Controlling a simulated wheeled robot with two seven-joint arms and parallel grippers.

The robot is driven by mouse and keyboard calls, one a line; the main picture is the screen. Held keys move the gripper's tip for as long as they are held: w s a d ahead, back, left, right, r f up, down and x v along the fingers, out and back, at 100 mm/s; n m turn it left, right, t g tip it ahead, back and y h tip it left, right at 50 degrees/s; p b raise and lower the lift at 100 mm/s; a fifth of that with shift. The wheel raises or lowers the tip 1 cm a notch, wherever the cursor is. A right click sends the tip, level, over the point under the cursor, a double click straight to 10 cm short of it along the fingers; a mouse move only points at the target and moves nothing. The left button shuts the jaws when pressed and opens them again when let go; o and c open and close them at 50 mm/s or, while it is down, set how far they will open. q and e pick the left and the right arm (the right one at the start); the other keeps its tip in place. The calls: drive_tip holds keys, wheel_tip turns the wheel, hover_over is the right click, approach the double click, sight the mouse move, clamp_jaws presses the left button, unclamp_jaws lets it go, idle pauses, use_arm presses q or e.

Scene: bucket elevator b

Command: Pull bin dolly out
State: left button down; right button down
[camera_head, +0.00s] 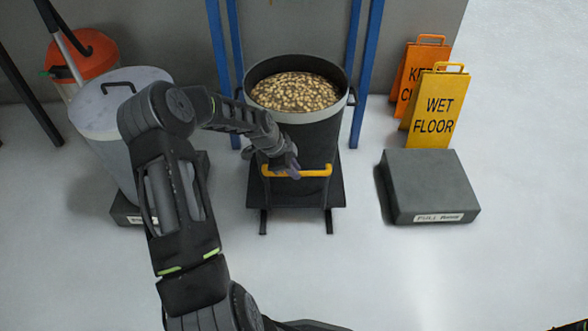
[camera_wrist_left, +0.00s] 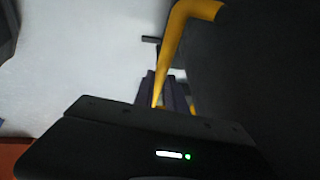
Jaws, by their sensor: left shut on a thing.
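The bin dolly (camera_head: 256,195) is a dark platform on the floor between the blue posts, with two dark legs or rails showing at its front. It carries a dark bin (camera_head: 308,137) with a grey rim, full of tan pellets (camera_head: 295,92). A yellow handle bar (camera_head: 316,172) runs across the front of the bin. My left gripper (camera_head: 287,169) is shut on this bar, left of its middle. In the left wrist view the yellow handle (camera_wrist_left: 188,20) passes down between my left fingers (camera_wrist_left: 172,95).
Blue posts (camera_head: 220,60) flank the bin at the back. A lidded grey bin (camera_head: 118,93) stands at left, partly behind my arm, near an orange-topped container (camera_head: 80,55). A grey block (camera_head: 430,185) and yellow wet-floor sign (camera_head: 437,105) stand at right. The front floor looks clear.

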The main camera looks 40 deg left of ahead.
use_arm(q)
drive_tip(key=c, duration=1.4)
unclamp_jaws()
drive_tip(key=shift+o, duration=0.2)
drive_tip(key=p+v, duration=0.2)
drive_tip(key=v, duration=0.5)
drive_tip(key=shift+r+p, duration=0.35)
drive_tip(key=shift+p, duration=0.05)
drive_tip(key=shift+s, duration=0.1)
